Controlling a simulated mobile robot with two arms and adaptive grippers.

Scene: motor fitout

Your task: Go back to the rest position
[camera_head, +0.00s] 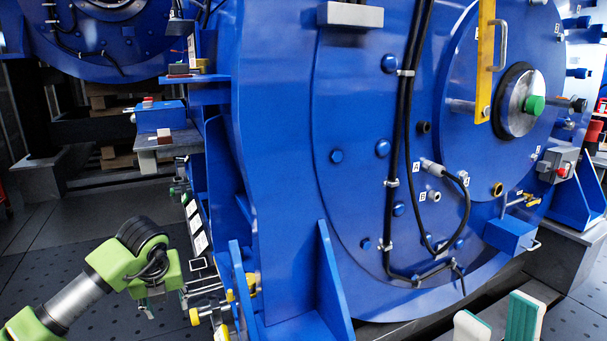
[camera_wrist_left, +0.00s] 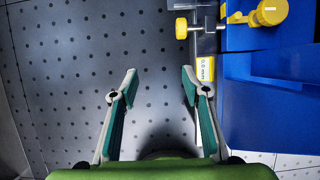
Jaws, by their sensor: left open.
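My left arm comes in green from the lower left of the head view. Its gripper (camera_head: 148,306) points down over the dark floor, left of the blue motor housing (camera_head: 275,200). In the left wrist view the two teal-padded fingers of this gripper (camera_wrist_left: 160,82) stand wide apart with nothing between them. My right gripper (camera_head: 497,318) shows at the bottom right of the head view, in front of the motor. Only its two pale fingers with green pads are visible. They stand apart and no object shows between them.
A rail with yellow knobs (camera_head: 195,317) runs beside my left gripper; the left wrist view shows a yellow knob (camera_wrist_left: 271,12) too. Black cables (camera_head: 398,140) hang on the motor face. A yellow bar (camera_head: 486,60) stands upper right. Dotted dark floor (camera_wrist_left: 75,60) is clear left of the rail.

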